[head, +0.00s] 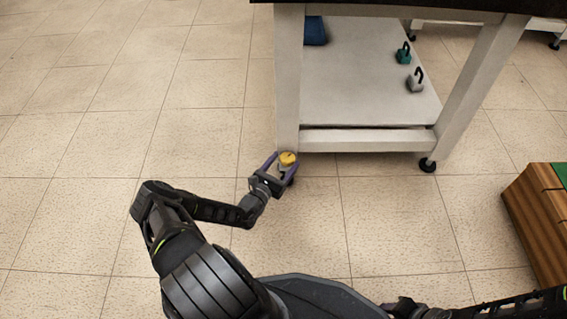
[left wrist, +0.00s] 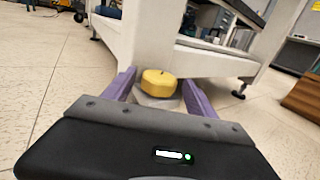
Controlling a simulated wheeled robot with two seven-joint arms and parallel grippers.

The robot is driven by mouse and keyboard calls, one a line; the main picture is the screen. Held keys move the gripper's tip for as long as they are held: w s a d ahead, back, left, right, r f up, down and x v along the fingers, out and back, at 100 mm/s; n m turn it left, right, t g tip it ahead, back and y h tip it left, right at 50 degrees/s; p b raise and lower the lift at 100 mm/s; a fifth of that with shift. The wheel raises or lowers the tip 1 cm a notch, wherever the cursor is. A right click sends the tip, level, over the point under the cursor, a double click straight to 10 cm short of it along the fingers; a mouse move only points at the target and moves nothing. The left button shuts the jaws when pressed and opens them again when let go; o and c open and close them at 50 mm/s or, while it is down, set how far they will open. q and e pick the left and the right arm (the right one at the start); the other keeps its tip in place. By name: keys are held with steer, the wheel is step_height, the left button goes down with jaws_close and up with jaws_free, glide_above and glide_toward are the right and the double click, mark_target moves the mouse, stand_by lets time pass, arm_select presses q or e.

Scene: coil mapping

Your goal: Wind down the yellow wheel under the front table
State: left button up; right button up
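The yellow wheel (head: 288,158) is at the foot of the front table's near left leg. It also shows in the left wrist view (left wrist: 159,83), between the two purple fingers and a little beyond them. My left gripper (head: 280,163) is open around the wheel, one finger on each side; I cannot tell whether the fingers touch it. A grey part (left wrist: 158,101) shows below the wheel. The front table (head: 288,90) stands on white legs with a lower shelf. My right gripper (head: 408,307) is only partly in view at the bottom edge, and its fingers cannot be made out.
The shelf (head: 350,100) holds a green weight (head: 403,53), a grey weight (head: 416,80) and a blue object (head: 315,31). A black caster (head: 427,165) is under the right leg. A wooden box (head: 540,222) stands at right. The floor at left is clear.

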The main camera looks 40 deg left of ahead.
arm_select(q)
steer(key=shift+o, duration=0.3)
steer(key=shift+s, duration=0.1)
steer(key=shift+s, duration=0.2)
steer(key=s+p, duration=0.3)
steer(key=s, duration=0.4)
steer(key=shift+d, duration=0.4)
steer(key=shift+s, duration=0.1)
